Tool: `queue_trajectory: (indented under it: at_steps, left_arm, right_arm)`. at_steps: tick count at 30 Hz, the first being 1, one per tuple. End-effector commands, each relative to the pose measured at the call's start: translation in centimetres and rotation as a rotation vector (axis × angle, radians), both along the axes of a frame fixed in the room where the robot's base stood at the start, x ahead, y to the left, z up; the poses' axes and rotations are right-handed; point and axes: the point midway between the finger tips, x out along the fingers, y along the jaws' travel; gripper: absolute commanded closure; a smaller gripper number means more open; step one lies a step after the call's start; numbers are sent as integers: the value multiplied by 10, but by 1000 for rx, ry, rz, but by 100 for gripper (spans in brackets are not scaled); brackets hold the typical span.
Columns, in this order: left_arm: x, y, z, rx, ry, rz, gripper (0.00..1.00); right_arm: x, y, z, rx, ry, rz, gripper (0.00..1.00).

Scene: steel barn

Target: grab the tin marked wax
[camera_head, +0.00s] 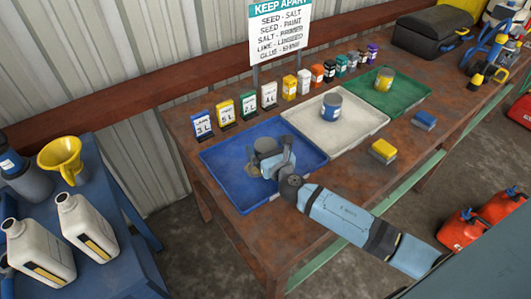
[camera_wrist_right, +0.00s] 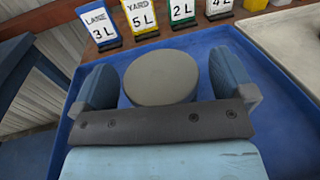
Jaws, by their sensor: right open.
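A tin with a plain grey top (camera_head: 265,145) stands in the blue tray (camera_head: 222,165). The wrist view shows its round top (camera_wrist_right: 162,77). Its label is hidden, and I read the word wax on no tin. My right gripper (camera_head: 274,160) is open over the blue tray, with one finger on each side of this tin. In the wrist view a gap shows on both sides of it. Another tin (camera_head: 331,109) with a blue label stands in the white tray (camera_head: 305,122). A yellowish tin (camera_head: 384,80) stands in the green tray (camera_head: 408,97). My left gripper is not in view.
Small number cards, such as the blue one (camera_head: 202,124), and several small bottles line the back of the rusty bench (camera_head: 350,180). A blue table (camera_head: 110,215) with jugs stands left.

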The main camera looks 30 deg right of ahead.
Motion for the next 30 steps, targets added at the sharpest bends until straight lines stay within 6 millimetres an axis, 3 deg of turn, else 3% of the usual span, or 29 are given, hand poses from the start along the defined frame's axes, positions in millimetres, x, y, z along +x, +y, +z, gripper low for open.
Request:
queue_trajectory:
  at_steps: [8, 16, 25, 30]
  left_arm:
    - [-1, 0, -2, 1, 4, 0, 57]
    - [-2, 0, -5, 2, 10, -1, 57]
    - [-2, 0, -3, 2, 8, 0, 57]
    - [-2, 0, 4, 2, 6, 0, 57]
  right_arm:
    - [5, 0, 0, 0, 0, 1, 0]
    - [4, 0, 0, 0, 0, 0, 59]
    - [5, 0, 3, 0, -2, 0, 59]
    - [5, 0, 17, 1, -3, -1, 59]
